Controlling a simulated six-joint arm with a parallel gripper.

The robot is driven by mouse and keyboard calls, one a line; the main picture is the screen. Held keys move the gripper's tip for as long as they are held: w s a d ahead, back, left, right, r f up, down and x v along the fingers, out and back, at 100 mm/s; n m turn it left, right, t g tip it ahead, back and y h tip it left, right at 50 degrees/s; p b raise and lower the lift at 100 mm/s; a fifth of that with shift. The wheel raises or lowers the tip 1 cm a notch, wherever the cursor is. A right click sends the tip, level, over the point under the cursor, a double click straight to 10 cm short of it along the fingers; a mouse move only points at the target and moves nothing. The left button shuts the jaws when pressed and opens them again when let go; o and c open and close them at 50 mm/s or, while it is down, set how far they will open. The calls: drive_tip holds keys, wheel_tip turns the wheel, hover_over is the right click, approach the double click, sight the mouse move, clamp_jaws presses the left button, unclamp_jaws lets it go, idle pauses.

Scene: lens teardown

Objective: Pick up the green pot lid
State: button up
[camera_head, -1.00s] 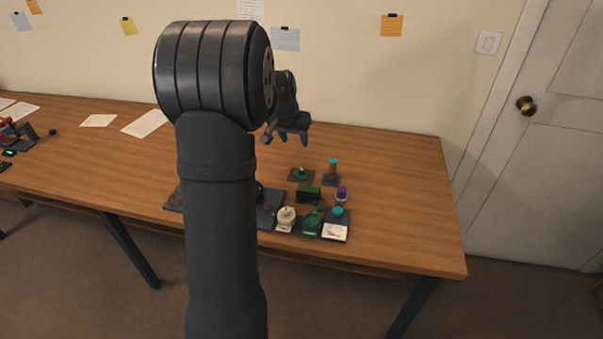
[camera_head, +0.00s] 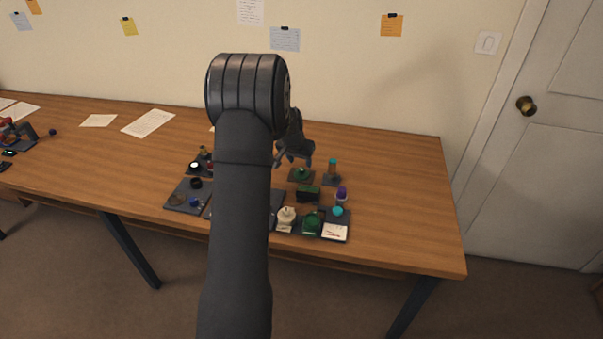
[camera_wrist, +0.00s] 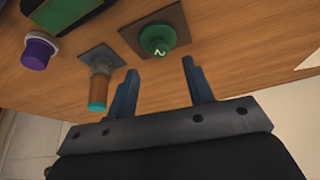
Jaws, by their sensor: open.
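A brown cylinder with a teal end (camera_wrist: 99,88) stands on its own mat close to one finger. A purple-capped jar (camera_wrist: 38,50) and a dark green-topped box (camera_head: 308,194) are near. Several pots and trays lie in front. The table right of these is clear.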

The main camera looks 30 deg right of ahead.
sight(301, 169)
drive_tip(key=shift+a+x, duration=0.2)
drive_tip(key=shift+x, duration=2.15)
drive_tip(key=shift+f, duration=0.1)
drive_tip(key=shift+s, duration=0.1)
clamp_jaws()
